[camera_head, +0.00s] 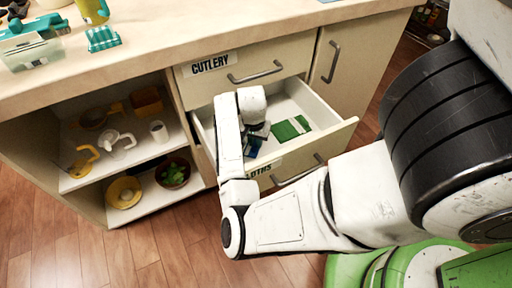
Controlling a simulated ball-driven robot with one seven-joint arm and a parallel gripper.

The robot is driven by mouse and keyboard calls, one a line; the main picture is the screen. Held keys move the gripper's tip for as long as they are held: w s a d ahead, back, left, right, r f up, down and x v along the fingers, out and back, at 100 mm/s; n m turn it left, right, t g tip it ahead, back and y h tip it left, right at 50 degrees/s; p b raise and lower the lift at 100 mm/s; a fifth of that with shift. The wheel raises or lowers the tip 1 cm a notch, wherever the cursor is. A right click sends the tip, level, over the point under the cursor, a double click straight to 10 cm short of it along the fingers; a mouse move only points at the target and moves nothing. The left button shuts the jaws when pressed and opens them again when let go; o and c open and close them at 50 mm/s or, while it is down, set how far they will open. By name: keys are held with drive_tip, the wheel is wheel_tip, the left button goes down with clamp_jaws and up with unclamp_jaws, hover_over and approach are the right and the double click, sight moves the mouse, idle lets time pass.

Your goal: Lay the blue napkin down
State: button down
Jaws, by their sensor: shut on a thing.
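The blue napkin (253,146) shows as a small dark blue patch inside the open lower drawer (337,134), beside a green and white cloth. My gripper (257,133) is down inside the drawer at the napkin and is shut on it. My arm hides most of the napkin and the drawer's left part, and the fingertips are hard to see. I cannot tell whether the napkin touches the drawer floor. The drawer's label is partly covered by my arm.
A green and white cloth (290,129) lies in the drawer right of my gripper. The shut CUTLERY drawer (290,62) is just above. Open shelves (150,152) with cups and bowls stand left. The countertop (190,40) holds several items at its left end.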

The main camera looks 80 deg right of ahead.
drive_tip(key=shift+f+b, duration=0.45)
drive_tip(key=shift+f, duration=1.25)
drive_tip(key=c, duration=1.1)
unclamp_jaws()
drive_tip(key=shift+f, duration=0.1)
drive_tip(key=shift+o, duration=0.2)
drive_tip(key=r+p, duration=0.1)
drive_tip(key=r, duration=0.3)
drive_tip(key=a+r+p, duration=0.1)
drive_tip(key=r, duration=0.3)
drive_tip(key=r+p, duration=0.1)
drive_tip(key=r, duration=0.3)
drive_tip(key=shift+a+r, duration=0.1)
drive_tip(key=shift+a, duration=0.3)
